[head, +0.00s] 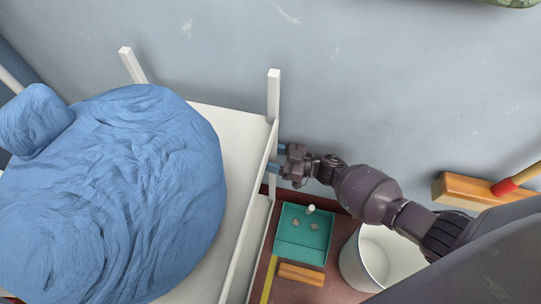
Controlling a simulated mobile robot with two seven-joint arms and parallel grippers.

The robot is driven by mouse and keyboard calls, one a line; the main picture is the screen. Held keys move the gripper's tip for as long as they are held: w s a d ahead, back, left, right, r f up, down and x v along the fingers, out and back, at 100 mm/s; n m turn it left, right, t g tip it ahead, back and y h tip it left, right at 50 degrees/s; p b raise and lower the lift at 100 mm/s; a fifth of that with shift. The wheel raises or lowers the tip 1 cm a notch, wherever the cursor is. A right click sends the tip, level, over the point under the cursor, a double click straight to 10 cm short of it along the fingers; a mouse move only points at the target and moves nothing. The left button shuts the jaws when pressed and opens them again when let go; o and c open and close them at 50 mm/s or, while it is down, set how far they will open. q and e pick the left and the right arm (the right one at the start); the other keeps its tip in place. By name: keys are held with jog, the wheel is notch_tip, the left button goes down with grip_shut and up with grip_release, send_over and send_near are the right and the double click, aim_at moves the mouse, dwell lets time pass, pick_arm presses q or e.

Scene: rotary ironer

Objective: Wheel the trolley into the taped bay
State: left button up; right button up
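The white trolley (243,150) fills the left of the head view, with upright corner posts and a large blue cloth heap (150,190) on its deck. My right gripper (277,158) reaches in from the right to the trolley's right edge. Its two blue fingers are apart, with their tips at or very near the white edge rail; I cannot tell if they touch it. Nothing shows between them. A strip of yellow tape (269,280) lies on the reddish floor beside the trolley's lower right side; the rest of the bay is not visible. My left gripper is out of view.
A teal tray (302,247) with small items and a wooden block (301,275) lie right of the trolley. A white bin (352,262) stands beside them. Another wooden block (465,190) and a red-and-wood handle (505,187) are at the right. A grey-blue wall spans the top.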

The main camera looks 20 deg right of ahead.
jog(key=p+v, duration=0.1)
jog(key=v, duration=0.9)
jog(key=shift+p, duration=0.3)
jog(key=shift+d, duration=0.1)
